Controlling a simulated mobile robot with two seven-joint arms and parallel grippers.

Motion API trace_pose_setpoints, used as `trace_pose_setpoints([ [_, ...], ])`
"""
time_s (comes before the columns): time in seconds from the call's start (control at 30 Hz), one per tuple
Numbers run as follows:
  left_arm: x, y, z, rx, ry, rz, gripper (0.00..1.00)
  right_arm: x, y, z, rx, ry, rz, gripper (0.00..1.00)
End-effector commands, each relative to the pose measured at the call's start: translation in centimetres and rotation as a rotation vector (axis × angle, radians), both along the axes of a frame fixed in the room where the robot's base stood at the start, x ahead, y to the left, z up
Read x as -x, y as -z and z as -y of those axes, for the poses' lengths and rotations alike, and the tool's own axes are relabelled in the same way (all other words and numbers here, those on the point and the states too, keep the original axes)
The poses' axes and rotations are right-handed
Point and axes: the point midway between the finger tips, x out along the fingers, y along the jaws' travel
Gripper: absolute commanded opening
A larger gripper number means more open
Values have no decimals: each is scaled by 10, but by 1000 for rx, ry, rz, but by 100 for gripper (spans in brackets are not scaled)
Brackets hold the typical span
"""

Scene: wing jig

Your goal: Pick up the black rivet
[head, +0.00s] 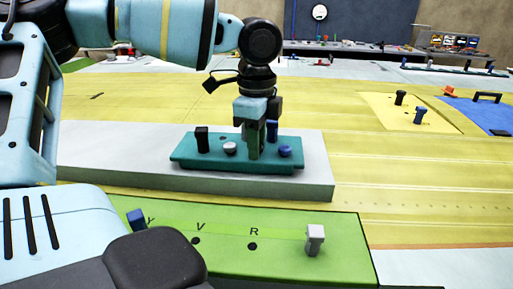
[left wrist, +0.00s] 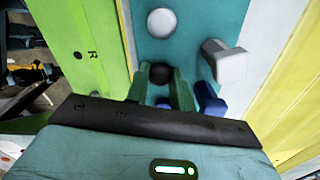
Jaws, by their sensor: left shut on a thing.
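My left gripper (head: 255,146) reaches down over the teal tray (head: 182,160), which lies on a pale grey block. In the left wrist view, its green fingers (left wrist: 160,88) are closed about the round-headed black rivet (left wrist: 158,73). The rivet's shank is hidden, and I cannot tell whether it is still seated in the tray. In the head view the fingers hide this rivet. A taller black peg (head: 202,139) stands at the tray's left end. My right gripper is not in view.
In front is a green panel (head: 290,255) with holes, letters, and a white peg (head: 315,238). The yellow surface to the right is mostly clear.

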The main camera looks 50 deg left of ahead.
Motion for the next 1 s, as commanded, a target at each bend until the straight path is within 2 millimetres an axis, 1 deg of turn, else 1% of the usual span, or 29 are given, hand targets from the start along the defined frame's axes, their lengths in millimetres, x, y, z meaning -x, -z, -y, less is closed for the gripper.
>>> trace_pose_setpoints([
  [0.03,1,7,-1,-1,-1,-14,2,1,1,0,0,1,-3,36],
  [0.23,0,1,-1,-1,-2,-13,2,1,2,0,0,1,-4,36],
  [0.37,0,-13,-1,0,-3,-9,2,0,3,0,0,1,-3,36],
  [0.5,1,-33,0,-1,-1,-7,2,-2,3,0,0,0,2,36],
  [1.0,75,-42,62,-1,4,-4,2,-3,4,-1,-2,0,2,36],
])
